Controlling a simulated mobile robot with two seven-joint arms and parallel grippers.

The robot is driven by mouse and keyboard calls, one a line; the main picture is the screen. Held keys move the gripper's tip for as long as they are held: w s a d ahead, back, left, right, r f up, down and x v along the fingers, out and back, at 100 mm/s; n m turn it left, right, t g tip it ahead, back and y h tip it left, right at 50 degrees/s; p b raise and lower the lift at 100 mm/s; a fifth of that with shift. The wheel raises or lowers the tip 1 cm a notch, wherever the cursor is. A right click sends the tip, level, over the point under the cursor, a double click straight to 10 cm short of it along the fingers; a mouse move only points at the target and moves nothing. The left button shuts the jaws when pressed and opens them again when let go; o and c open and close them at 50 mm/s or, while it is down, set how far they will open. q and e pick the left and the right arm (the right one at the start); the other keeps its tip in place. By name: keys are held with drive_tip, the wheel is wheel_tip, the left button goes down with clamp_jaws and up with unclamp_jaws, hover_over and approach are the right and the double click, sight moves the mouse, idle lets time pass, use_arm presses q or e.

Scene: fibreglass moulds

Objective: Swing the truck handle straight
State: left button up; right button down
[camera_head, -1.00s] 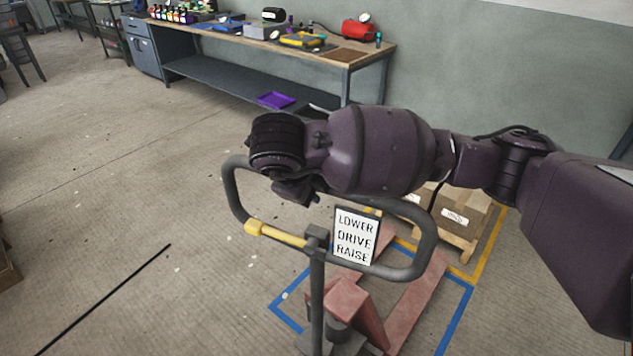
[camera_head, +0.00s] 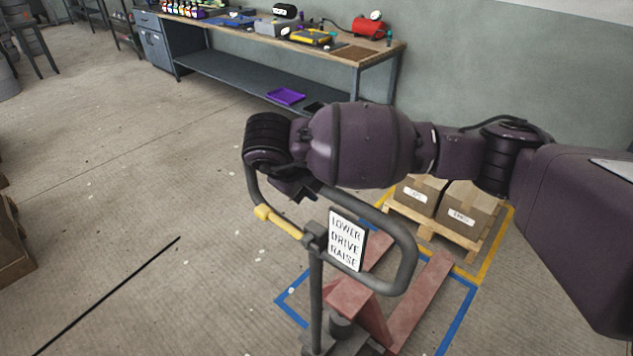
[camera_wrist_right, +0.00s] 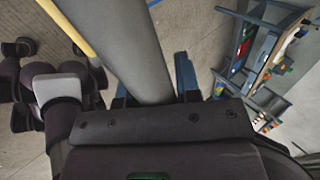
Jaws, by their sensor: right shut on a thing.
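The pallet truck (camera_head: 362,308) stands on the floor with its red forks pointing away to the back right. Its grey handle loop (camera_head: 408,262) is turned at an angle to the forks. It carries a yellow lever (camera_head: 279,222) and a white sign reading LOWER, DRIVE, RAISE (camera_head: 346,240). My right gripper (camera_head: 296,190) is shut on the handle loop's upper bar; my own wrist partly hides the grip. In the right wrist view the grey bar (camera_wrist_right: 122,45) runs between the blue fingers of the gripper (camera_wrist_right: 152,88). My left gripper is not in view.
A blue floor outline (camera_head: 457,318) surrounds the forks. Beyond it, a pallet (camera_head: 433,232) with cardboard boxes (camera_head: 468,207) stands in a yellow outline. A workbench (camera_head: 340,55) lines the back wall. The floor on the left is largely clear.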

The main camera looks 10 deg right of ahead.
drive_tip(key=c, duration=0.7)
unclamp_jaws()
drive_tip(key=shift+w+a+r, duration=0.15)
drive_tip(key=shift+a+r, duration=0.05)
drive_tip(key=shift+c, duration=0.2)
drive_tip(key=shift+d, duration=0.1)
drive_tip(key=shift+f, duration=0.1)
